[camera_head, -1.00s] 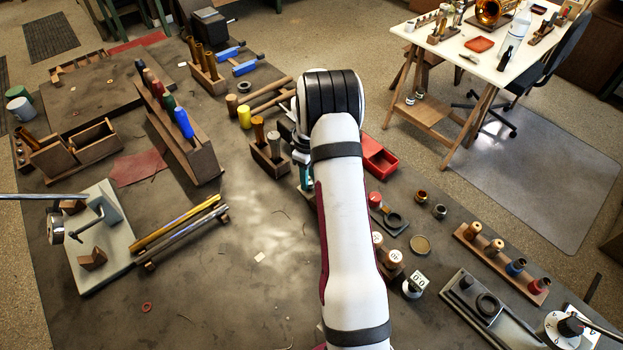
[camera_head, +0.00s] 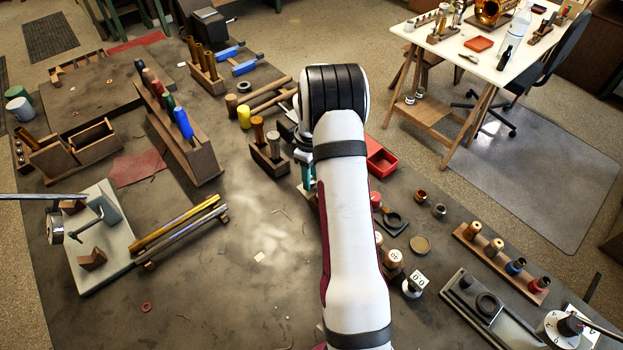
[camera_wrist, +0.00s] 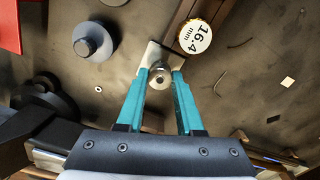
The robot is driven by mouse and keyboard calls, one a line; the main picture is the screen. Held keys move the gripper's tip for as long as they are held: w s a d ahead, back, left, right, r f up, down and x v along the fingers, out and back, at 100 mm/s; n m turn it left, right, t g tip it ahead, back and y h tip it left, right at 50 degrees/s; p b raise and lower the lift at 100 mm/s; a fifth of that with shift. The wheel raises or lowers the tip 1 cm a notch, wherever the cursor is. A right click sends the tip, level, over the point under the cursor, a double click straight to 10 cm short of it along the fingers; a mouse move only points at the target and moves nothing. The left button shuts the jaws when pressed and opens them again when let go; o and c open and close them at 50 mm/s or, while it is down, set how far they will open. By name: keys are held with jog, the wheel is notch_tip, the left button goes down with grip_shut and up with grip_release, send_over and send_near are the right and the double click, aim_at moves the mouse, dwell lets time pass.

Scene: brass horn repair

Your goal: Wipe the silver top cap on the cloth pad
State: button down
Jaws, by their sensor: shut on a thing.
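My gripper (camera_wrist: 160,82) shows in the wrist view with its two teal fingers shut on a small silver cap (camera_wrist: 160,72), which has a dark hole in its face. A pale, squarish pad (camera_wrist: 148,53) lies just beyond and partly behind the cap. I cannot tell whether the cap touches the pad. In the head view my arm covers most of this spot.
A grey cylinder (camera_wrist: 94,42) and a dark ring (camera_wrist: 45,95) are to the left. A red tray (camera_head: 380,160) and a wooden block with two pegs (camera_head: 268,160) flank my gripper.

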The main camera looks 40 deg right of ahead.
jog(key=shift+r, duration=1.9)
jog(key=s+a+r+m, duration=0.2)
jog(key=a+r, duration=0.9)
jog(key=a, duration=0.1)
jog(key=s+a+r+m, duration=0.2)
jog(key=a+r, duration=0.9)
jog(key=a, duration=0.2)
jog(key=shift+s+a, duration=0.2)
jog(key=shift+a, duration=0.1)
